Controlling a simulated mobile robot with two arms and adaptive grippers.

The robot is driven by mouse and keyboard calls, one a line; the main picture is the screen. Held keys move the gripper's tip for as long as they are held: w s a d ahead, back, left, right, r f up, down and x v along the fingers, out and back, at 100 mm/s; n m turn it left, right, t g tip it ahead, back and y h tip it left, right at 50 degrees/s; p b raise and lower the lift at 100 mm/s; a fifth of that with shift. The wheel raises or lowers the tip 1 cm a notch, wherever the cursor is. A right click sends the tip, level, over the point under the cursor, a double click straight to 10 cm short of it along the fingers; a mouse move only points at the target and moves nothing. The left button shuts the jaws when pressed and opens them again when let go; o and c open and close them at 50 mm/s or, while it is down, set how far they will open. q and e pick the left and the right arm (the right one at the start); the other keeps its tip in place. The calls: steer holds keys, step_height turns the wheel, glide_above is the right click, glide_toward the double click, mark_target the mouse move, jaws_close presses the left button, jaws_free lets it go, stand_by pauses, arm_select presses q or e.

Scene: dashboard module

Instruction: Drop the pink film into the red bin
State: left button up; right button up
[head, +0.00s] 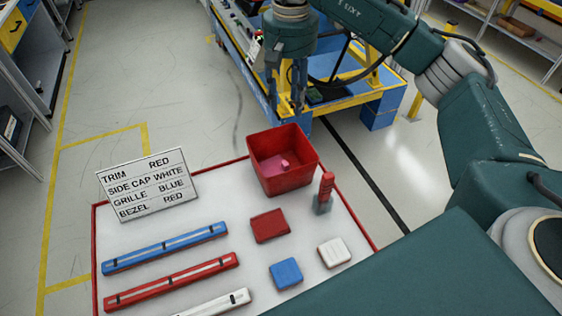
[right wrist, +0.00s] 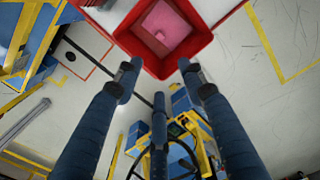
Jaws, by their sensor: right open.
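The red bin (head: 270,188) stands at the back right of the white board, and its opening faces up. The pink film (head: 278,161) lies inside it, on the bottom, with a small raised tab or fold. In the right wrist view the bin (right wrist: 210,50) is at the top, with the pink film (right wrist: 170,22) inside. My right gripper (head: 287,100) is above and behind the bin in the head view. Its fingers (right wrist: 159,80) are spread and empty, apart from the film. My left gripper is not in view.
The board (head: 215,195) carries a sign (head: 150,185), blue, red and white bars (head: 165,248), red, blue and white blocks (head: 270,225) and a red-handled tool (head: 326,190). A blue and yellow cart (head: 350,95) stands behind. Open floor lies left.

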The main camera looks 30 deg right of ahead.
step_height(320, 180, up, 7)
stand_by(0.3)
stand_by(0.4)
